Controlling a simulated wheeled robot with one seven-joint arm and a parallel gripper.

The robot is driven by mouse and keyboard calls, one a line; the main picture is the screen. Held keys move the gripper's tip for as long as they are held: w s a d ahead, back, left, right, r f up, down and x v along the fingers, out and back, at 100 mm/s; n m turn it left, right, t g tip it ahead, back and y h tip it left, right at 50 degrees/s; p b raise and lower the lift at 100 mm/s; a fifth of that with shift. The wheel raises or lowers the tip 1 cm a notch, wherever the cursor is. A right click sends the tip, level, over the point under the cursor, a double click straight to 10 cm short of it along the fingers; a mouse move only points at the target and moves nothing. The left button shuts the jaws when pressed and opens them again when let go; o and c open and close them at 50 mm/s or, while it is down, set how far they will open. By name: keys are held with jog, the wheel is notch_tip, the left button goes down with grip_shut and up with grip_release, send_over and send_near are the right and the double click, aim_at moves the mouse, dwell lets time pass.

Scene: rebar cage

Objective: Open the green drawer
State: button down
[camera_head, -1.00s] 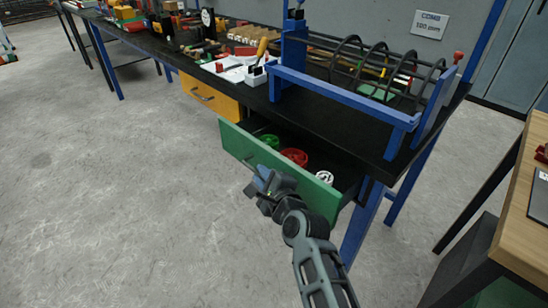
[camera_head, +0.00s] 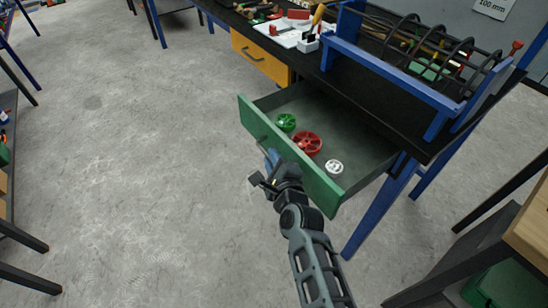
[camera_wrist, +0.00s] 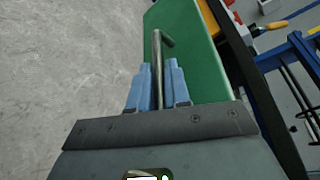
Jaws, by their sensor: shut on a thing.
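The green drawer (camera_head: 290,154) is pulled well out from under the black workbench. It holds a green wheel (camera_head: 287,122), a red wheel (camera_head: 308,143) and a white wheel (camera_head: 334,167). My gripper (camera_head: 270,165) is at the outside of the drawer front. In the wrist view my gripper (camera_wrist: 158,85) has its blue fingers shut on the metal drawer handle (camera_wrist: 157,55), with the green front (camera_wrist: 200,55) right behind it. In the head view my gripper mostly hides the handle.
An orange drawer (camera_head: 259,55) beside the green one is shut. The blue rebar frame (camera_head: 400,62) and tools stand on the black bench top (camera_head: 345,88). A wooden-topped table (camera_head: 530,225) is at the right.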

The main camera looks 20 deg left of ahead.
jog(key=shift+f, duration=0.1)
jog(key=c, duration=1.4)
grip_release()
jog(key=shift+c, duration=0.2)
jog(key=p+v, duration=0.4)
jog(key=v, duration=0.4)
